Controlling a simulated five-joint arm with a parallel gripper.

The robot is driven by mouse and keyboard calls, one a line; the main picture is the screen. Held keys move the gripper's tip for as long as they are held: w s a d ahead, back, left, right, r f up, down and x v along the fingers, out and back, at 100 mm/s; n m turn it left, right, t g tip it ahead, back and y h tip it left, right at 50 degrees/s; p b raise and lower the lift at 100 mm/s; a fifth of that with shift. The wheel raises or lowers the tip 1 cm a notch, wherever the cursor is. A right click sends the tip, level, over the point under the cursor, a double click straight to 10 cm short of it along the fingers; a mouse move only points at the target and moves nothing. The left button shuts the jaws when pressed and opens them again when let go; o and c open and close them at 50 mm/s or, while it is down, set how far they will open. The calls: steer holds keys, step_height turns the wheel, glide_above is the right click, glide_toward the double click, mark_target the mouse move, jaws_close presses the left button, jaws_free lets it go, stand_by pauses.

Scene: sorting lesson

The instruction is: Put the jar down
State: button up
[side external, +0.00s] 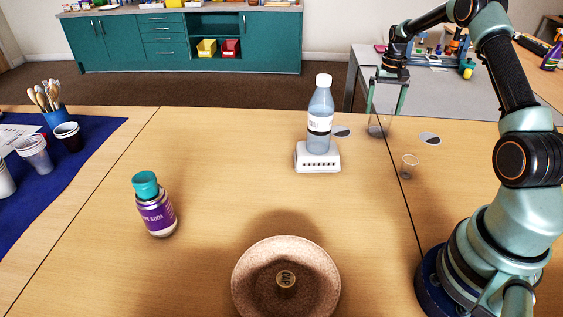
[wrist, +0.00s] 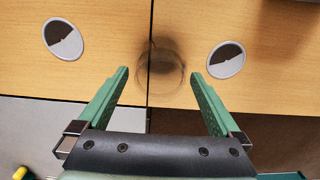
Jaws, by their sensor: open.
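A clear, see-through jar (side external: 379,129) appears to stand upright on the table, on the seam between two dark-and-light discs. In the wrist view it is a faint round outline (wrist: 162,68) with a dark patch inside. My gripper (side external: 386,108) points down over the jar from the upper right. In the wrist view my gripper (wrist: 158,73) is open, one green fingertip on each side of the jar, with a gap showing on both sides. The jar's exact edges are hard to make out.
The discs lie left (wrist: 63,39) and right (wrist: 226,60). A small clear cup (side external: 409,166) stands nearer the side camera. A water bottle (side external: 320,115) stands on a white scale (side external: 318,160). A purple soda jar (side external: 156,210) and brown bowl (side external: 245,280) are left and front. The middle is clear.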

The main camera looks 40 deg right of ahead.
step_height(320, 180, up, 8)
steer(key=s+a+r+n+t, duration=0.1)
steer(key=a+r+n, duration=0.1)
steer(key=a+r, duration=0.55)
steer(key=s+a+r+n+t, duration=0.15)
steer(key=a+r, duration=0.25)
steer(key=a, duration=0.6)
steer(key=s+a+f+n+t, duration=0.1)
steer(key=s+a+n+t, duration=0.2)
steer(key=s+a, duration=0.8)
steer(key=a+n, duration=0.2)
steer(key=a, duration=0.2)
steer(key=shift+s+f, duration=0.15)
steer(key=shift+s, duration=0.05)
steer(key=shift+n, duration=0.25)
